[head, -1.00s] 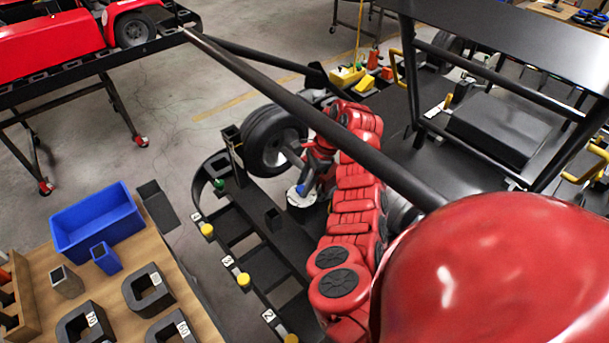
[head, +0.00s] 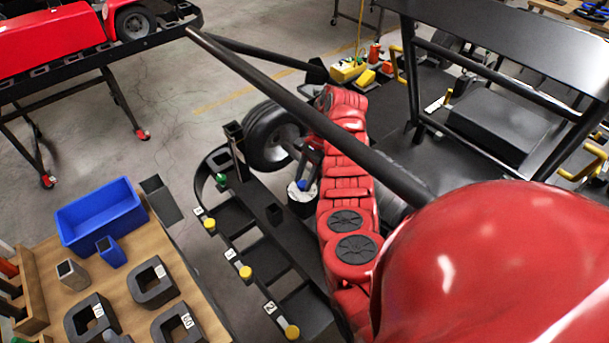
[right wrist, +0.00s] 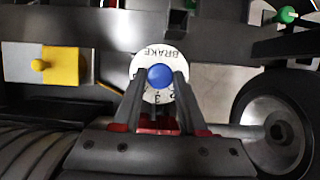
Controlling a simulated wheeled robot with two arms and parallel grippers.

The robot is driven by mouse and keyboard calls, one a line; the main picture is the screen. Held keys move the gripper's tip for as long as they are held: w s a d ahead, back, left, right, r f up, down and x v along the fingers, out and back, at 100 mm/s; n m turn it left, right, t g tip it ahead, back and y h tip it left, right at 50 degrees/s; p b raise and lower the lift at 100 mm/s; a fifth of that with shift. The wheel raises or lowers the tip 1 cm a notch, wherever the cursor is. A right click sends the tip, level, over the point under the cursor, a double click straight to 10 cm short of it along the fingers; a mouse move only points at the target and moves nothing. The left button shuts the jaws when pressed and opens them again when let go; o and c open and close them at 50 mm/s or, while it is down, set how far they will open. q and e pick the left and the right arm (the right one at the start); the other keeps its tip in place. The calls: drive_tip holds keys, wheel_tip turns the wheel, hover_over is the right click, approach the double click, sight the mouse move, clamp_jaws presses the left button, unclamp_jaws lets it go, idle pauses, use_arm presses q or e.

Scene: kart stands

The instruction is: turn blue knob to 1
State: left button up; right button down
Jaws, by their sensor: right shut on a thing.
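The blue knob (right wrist: 160,77) sits in the middle of a white dial (right wrist: 145,68) marked BRAKE, upside down in the right wrist view. Digits 2 and 3 show at the dial's lower edge; the rest is hidden by the fingers. My right gripper (right wrist: 160,84) is shut on the knob, one dark finger on each side. I cannot tell which number the knob points to. In the head view the knob (head: 302,186) is small, on top of a dark post beside the wheel, below the right gripper's fingers. My left gripper is not in view.
A black tyre (head: 268,138) stands close to the knob. Several yellow knobs (head: 245,272) line the black frame's numbered rail. A long black bar (head: 300,112) crosses above my arm. A wooden table (head: 165,305) at lower left holds a blue bin (head: 100,215).

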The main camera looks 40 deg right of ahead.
drive_tip(key=shift+c, duration=2.2)
unclamp_jaws()
drive_tip(key=shift+d, duration=0.1)
drive_tip(key=v, duration=0.7)
drive_tip(key=shift+r+b, duration=0.3)
drive_tip(key=shift+b, duration=0.1)
